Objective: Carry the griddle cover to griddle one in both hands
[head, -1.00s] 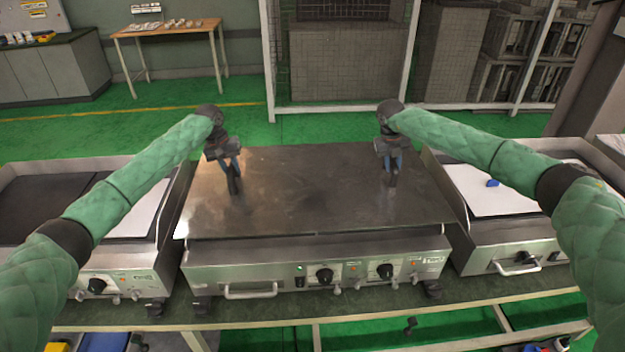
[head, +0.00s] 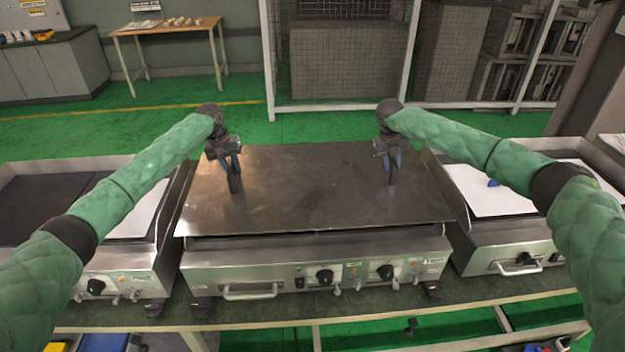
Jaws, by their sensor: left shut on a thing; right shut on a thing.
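The griddle cover (head: 305,190) is a wide, flat brownish metal sheet lying over the middle griddle (head: 250,265). Its front edge looks level, with a dark gap between it and the griddle front; I cannot tell whether it touches the griddle. My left gripper (head: 234,182) points down and is shut at the cover's left part. My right gripper (head: 392,175) is shut at its right part. The fingers hide what they grip on the cover. The middle griddle's front has a label that seems to read "TWO". No label for griddle one is readable.
A left griddle (head: 150,255) with a dark plate and white sheet stands close beside the middle one. A right griddle (head: 530,235) holds a white sheet with a small blue item (head: 493,183). A wire cage (head: 345,60) and wooden table (head: 170,27) stand behind.

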